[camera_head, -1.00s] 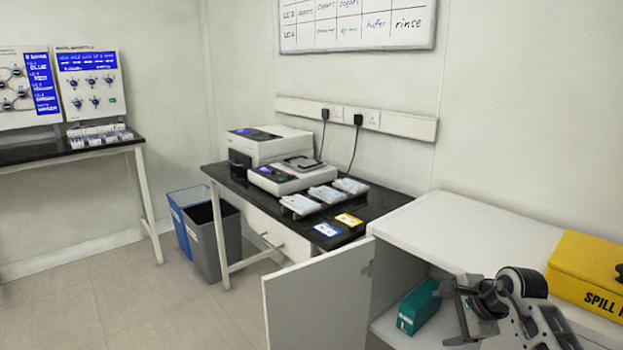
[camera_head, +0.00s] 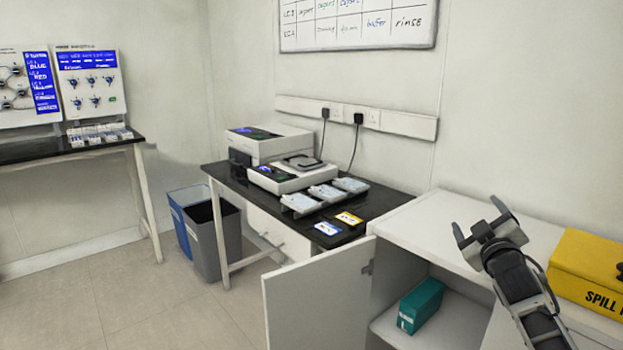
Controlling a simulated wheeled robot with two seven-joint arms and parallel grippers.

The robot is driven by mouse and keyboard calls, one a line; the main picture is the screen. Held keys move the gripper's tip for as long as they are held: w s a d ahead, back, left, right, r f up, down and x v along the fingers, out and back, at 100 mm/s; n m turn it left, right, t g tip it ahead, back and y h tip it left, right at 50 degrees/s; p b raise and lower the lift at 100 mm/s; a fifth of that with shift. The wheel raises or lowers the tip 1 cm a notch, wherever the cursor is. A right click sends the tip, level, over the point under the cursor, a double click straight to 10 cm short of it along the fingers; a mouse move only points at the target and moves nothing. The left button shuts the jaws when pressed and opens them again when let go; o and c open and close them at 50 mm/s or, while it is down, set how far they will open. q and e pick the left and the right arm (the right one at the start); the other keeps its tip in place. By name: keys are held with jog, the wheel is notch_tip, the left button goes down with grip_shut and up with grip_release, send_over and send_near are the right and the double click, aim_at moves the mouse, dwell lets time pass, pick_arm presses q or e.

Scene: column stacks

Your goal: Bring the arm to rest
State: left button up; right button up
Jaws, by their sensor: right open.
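My right gripper (camera_head: 480,219) is in the lower right of the head view. Its two fingers are spread apart and point up and away, with nothing between them. It shows in front of the white cabinet's top (camera_head: 433,228), above and right of the open compartment. My right forearm runs down to the bottom edge. My left gripper does not show.
The white cabinet's door (camera_head: 318,300) stands open. A teal box (camera_head: 420,306) sits inside. A yellow spill kit box (camera_head: 590,270) is on top, right of my arm. A black bench (camera_head: 375,205) holds instruments and several trays. Two bins (camera_head: 214,245) stand beside it.

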jog(key=s+a+f+m+g+y, duration=0.25)
jog(key=s+a+f, duration=0.4)
jog(key=f, duration=0.45)
jog(key=s+a+f+m+g+y, duration=0.1)
jog(key=s+a+f+m+g, duration=0.15)
jog(key=s+a+f, duration=0.45)
jog(key=s+a+f+g, duration=0.1)
jog(key=s+a+f, duration=0.1)
jog(key=s, duration=0.6)
jog(key=s+a+f+g+y, duration=0.1)
jog(key=s+a+f, duration=0.2)
jog(key=s, duration=0.5)
jog(key=s+a+f+g+y, duration=0.1)
jog(key=s+a+f, duration=0.1)
jog(key=s, duration=0.6)
jog(key=shift+s+a+f+m, duration=0.15)
jog(key=shift+a+f+m, duration=0.2)
jog(key=shift+f, duration=0.4)
